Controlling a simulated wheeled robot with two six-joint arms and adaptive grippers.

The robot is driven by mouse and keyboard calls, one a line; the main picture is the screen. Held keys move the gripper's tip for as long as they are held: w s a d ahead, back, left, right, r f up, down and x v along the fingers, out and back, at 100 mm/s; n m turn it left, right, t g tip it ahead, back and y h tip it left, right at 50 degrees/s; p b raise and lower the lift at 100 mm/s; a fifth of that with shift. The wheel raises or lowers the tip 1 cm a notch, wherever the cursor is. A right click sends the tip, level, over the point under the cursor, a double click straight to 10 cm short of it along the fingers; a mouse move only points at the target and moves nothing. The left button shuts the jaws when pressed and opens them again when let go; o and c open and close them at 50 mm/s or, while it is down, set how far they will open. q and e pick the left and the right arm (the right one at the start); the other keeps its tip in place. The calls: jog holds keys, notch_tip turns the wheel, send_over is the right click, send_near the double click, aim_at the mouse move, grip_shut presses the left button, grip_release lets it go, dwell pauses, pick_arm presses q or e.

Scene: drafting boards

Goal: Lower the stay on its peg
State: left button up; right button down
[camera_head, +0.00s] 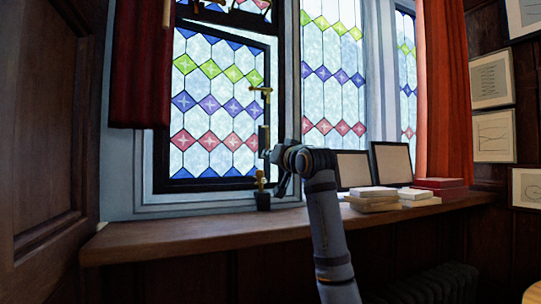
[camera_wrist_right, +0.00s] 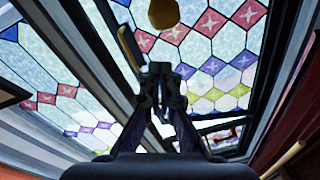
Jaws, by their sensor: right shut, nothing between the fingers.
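The leaded casement (camera_head: 215,110) fills the left window bay, and its frame stands at an angle to the surround. A thin upright metal piece, probably the stay (camera_head: 264,138), is at its right edge below a brass fitting (camera_head: 261,91). A brass peg (camera_head: 261,180) stands on a dark block at the sill.
The wooden sill (camera_head: 200,235) is clear on the left. Stacked books (camera_head: 373,198) and two framed panels (camera_head: 353,168) stand on it at right. A dark red curtain (camera_head: 140,65) hangs at left and an orange-red curtain (camera_head: 443,90) at right.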

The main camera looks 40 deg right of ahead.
pick_arm(q)
jog(key=w+b, duration=0.3)
jog(key=w, duration=0.2)
jog(key=shift+w+f, duration=0.1)
jog(key=shift+w, duration=0.2)
pick_arm(e)
jog(key=s+a+f, duration=0.1)
jog(key=s, duration=0.8)
jog(key=shift+s+a+f, duration=0.2)
jog(key=shift+s+a, duration=0.1)
jog(key=shift+s, duration=0.05)
pick_arm(q)
jog(key=shift+d, duration=0.1)
